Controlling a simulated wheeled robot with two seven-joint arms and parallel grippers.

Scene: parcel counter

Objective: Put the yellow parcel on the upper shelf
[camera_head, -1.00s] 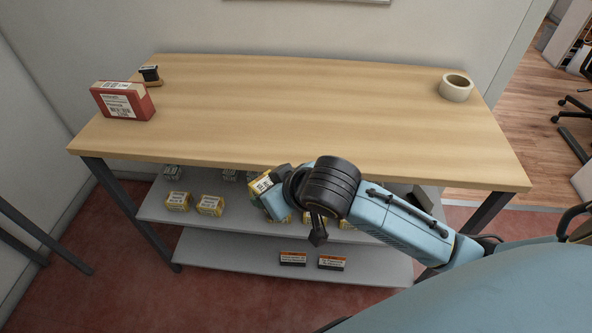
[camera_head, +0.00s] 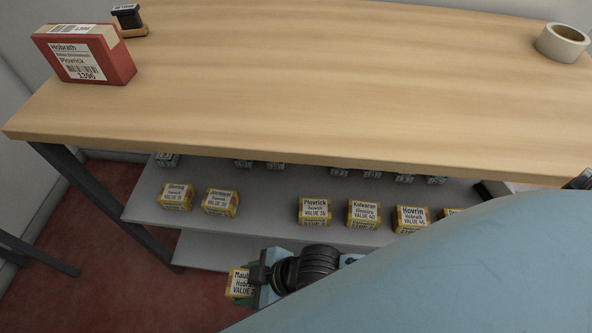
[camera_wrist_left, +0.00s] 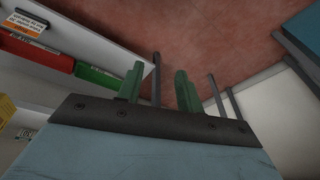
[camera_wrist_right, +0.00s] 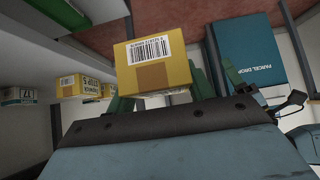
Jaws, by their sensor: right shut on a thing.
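My right gripper (camera_head: 254,279) is shut on a yellow parcel (camera_head: 238,283) with a white label, partly read as "Maul... VALUE". In the right wrist view the parcel (camera_wrist_right: 155,66) shows its barcode side between the green fingers. In the head view the parcel appears below and in front of the upper shelf (camera_head: 268,203); its exact distance from the shelf is hard to tell. My left gripper (camera_wrist_left: 160,75) is open and empty in the left wrist view, beside shelving; it is not seen in the head view.
Several yellow parcels (camera_head: 313,211) stand along the upper shelf, with a gap right of the two leftmost. Smaller pale boxes (camera_head: 243,163) stand behind. The wooden counter (camera_head: 300,85) overhangs them. The lower shelf (camera_head: 208,250) lies beneath. A teal parcel-drop box (camera_wrist_right: 250,60) shows in the right wrist view.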

